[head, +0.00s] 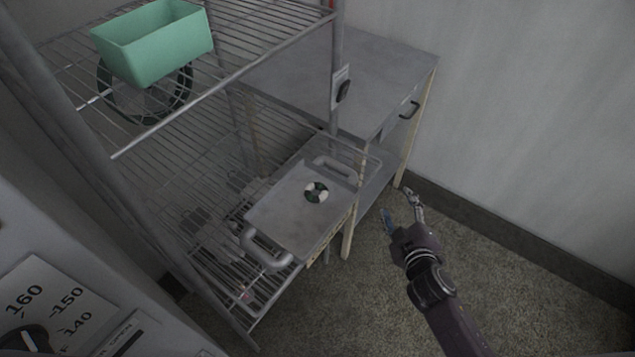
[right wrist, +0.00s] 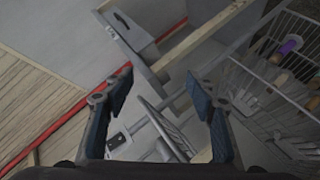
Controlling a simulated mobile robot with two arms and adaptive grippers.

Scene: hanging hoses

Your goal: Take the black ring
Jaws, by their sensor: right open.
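A black ring (head: 147,119), looking like a coiled hose, lies on the upper wire shelf at the upper left of the head view. A green bin (head: 150,45) covers part of it. My right gripper (head: 400,205) is open and empty, low over the floor in front of the side table, far to the right of the ring. In the right wrist view its two fingers (right wrist: 160,92) stand wide apart with nothing between them. The ring is not recognisable in the right wrist view. My left gripper is not in view.
A grey tray (head: 275,215) with handles holds a small dark-and-white ring (head: 316,192) on the lower level. A metal side table (head: 385,65) with a drawer stands at the wall. The rack's post (head: 336,60) rises between it and the shelf. Floor (head: 540,280) at right is clear.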

